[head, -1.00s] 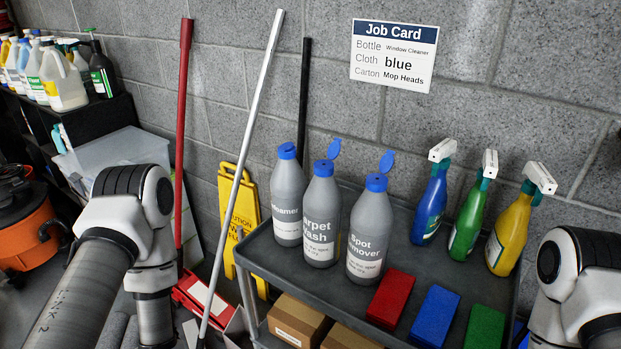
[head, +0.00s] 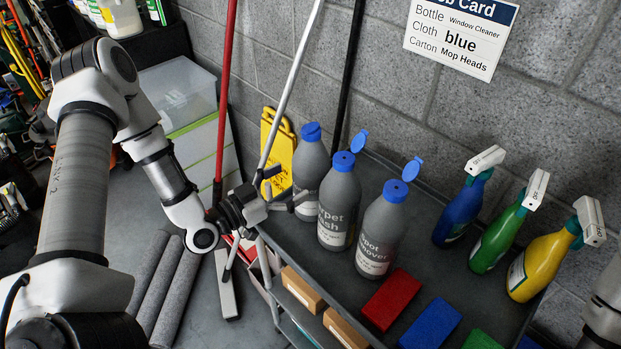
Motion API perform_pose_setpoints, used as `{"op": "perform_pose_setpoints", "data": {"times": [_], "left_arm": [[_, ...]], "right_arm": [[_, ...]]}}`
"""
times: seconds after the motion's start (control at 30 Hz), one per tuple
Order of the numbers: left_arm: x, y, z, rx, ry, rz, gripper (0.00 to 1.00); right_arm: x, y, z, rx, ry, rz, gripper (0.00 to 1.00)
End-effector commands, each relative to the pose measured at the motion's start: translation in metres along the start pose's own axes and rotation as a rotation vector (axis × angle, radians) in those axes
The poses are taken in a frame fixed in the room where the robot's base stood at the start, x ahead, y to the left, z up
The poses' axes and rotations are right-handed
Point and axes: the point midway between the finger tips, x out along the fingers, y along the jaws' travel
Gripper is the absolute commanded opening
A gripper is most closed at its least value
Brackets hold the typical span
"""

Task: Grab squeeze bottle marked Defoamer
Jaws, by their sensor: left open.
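The Defoamer bottle (head: 311,164) is the leftmost of three grey squeeze bottles on the cart's top shelf, upright with its blue cap shut. Its label is partly hidden by my left gripper (head: 285,188); a second ago it read "oamer". That gripper is open, its fingers pointing right toward the bottle's lower body from the left side. One finger reaches in front of the label; I cannot tell whether it touches. My right gripper is out of view; only part of my right arm shows at the right edge.
The Carpet Wash (head: 339,203) and Spot Remover (head: 381,231) bottles stand close on the right, caps flipped open. Spray bottles and coloured blocks, such as the red one (head: 391,300), share the cart (head: 415,215). A yellow sign (head: 277,150) and leaning poles stand behind the gripper.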

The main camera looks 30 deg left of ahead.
Motion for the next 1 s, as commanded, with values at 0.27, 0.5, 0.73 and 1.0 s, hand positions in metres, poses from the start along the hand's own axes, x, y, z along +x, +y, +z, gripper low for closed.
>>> {"op": "perform_pose_setpoints", "data": {"times": [0.27, 0.5, 0.73, 1.0], "left_arm": [[0.039, 0.002, -0.001, 0.001, -0.002, 0.004, 0.91], [0.041, 0.002, 0.0, -0.001, -0.001, 0.001, 0.88], [0.041, 0.002, -0.001, 0.0, 0.0, 0.001, 0.23], [0.041, 0.001, -0.003, -0.001, 0.0, 0.001, 0.23]], "right_arm": [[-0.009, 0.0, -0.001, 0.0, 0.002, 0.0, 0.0], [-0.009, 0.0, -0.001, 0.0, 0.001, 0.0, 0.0], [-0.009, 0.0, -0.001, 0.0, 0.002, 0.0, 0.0], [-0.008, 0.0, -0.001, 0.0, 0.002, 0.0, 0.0]]}}
